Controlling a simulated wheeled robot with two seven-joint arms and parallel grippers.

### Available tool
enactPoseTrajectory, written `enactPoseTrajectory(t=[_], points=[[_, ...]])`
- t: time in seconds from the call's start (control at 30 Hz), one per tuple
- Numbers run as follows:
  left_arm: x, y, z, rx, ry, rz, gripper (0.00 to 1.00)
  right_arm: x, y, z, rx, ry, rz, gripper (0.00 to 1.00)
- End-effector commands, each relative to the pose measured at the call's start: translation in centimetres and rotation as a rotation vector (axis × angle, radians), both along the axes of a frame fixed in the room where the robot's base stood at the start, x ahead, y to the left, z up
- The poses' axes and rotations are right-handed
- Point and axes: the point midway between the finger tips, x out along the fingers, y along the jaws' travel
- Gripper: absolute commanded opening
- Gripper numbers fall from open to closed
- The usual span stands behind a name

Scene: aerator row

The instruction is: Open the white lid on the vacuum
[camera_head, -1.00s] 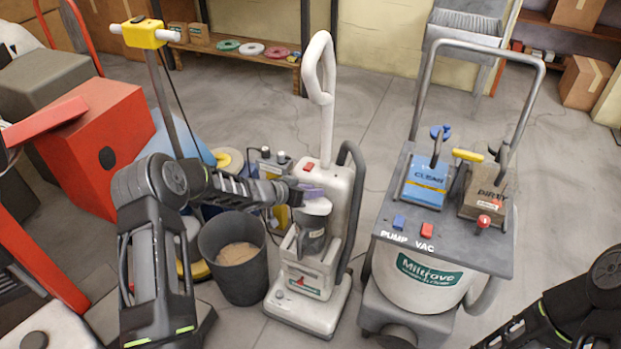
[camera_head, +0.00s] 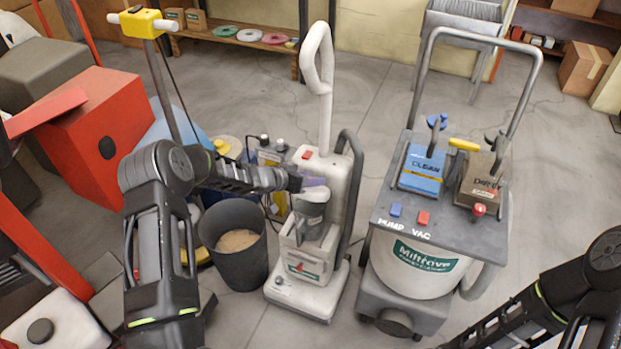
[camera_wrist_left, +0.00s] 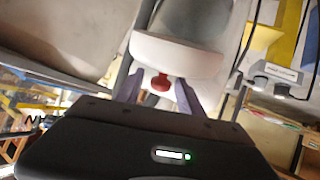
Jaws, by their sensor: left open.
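The upright white vacuum (camera_head: 337,185) stands on the floor at the middle of the head view. Its white lid (camera_head: 309,209) sits on top of the grey dust cup (camera_head: 308,230) on the vacuum's front and looks closed. My left gripper (camera_head: 314,188) is at the lid, its purple fingers partly covering it. In the left wrist view, the rounded white lid (camera_wrist_left: 178,58) is just beyond the open fingers (camera_wrist_left: 158,92). A small red tab (camera_wrist_left: 160,82) at its edge lies between the fingers; I cannot tell whether they touch it. My right gripper is out of view.
A dark bucket (camera_head: 234,245) stands close left of the vacuum, under my left forearm. A wheeled grey and white machine (camera_head: 425,262) with a tall handle stands to the right. A red box (camera_head: 100,135) is at the left. Open floor lies behind the vacuum.

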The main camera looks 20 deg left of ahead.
Motion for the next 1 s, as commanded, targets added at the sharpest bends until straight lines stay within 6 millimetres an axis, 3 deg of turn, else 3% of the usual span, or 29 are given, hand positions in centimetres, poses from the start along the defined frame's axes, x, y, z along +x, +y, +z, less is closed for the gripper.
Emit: enactPoseTrajectory(t=[0.27,0.7,1.0], points=[[-0.6,0.4,0.5,0.0,0.0,0.0,0.44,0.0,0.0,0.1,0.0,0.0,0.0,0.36],[-5.3,3.2,4.0,0.001,0.0,0.0,0.44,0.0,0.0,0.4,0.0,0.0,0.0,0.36],[-5.7,3.4,4.2,0.0,0.0,0.0,0.44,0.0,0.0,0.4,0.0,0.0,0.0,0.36]])
